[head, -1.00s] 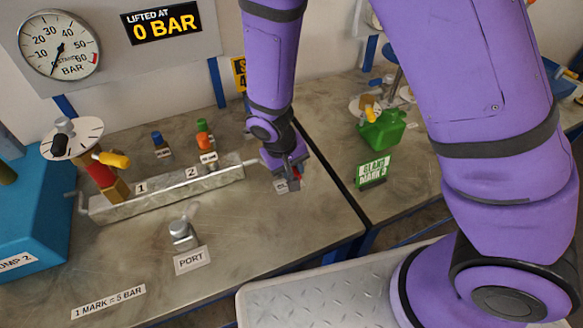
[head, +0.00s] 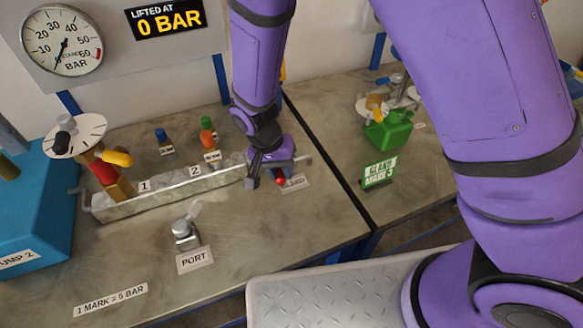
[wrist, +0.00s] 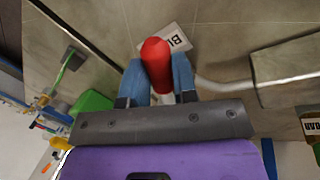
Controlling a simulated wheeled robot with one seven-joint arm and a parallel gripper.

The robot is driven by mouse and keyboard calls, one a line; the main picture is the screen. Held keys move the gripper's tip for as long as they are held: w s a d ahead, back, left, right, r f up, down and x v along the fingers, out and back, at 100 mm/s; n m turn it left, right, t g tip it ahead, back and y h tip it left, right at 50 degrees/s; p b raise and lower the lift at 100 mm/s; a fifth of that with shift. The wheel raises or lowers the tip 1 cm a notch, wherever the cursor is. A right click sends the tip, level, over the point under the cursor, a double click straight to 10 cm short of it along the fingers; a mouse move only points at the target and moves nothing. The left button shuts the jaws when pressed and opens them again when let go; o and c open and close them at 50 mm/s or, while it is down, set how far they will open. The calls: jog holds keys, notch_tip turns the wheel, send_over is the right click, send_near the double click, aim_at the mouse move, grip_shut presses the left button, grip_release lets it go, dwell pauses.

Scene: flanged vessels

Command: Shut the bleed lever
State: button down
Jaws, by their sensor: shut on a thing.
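The bleed lever (wrist: 157,66) has a red grip and stands between my two blue-grey fingers in the wrist view. My gripper (wrist: 158,82) is shut on it, one finger on each side. In the head view my gripper (head: 267,183) is low over the bench, at the right end of the metal manifold block (head: 165,192). Only a small red part of the lever (head: 281,180) shows there beside a finger. The lever's pivot is mostly hidden.
A gauge (head: 62,40) reads near the low end, beside a sign (head: 165,17) reading "LIFTED AT 0 BAR". The port fitting (head: 186,232) stands in front of the block. A green can (head: 388,130) is on the bench to the right. The front of the bench is mostly clear.

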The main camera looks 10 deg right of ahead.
jog(key=a+m, duration=0.1)
jog(key=w+m, duration=0.1)
jog(key=m, duration=0.1)
jog(key=a+m+g, duration=0.1)
jog(key=shift+w+a+m, duration=0.3)
jog(key=shift+w+a+m+g+y, duration=0.2)
jog(key=shift+w+a+m+y, duration=0.25)
jog(key=shift+m, duration=0.65)
jog(key=shift+w+a+m+g+y, duration=0.25)
jog(key=shift+w+a+m, duration=0.3)
jog(key=shift+m, duration=0.55)
jog(key=shift+w+d, duration=0.1)
jog(key=shift+w, duration=0.05)
jog(key=c, duration=0.9)
grip_release()
jog(key=v, duration=1.1)
jog(key=shift+c, duration=0.4)
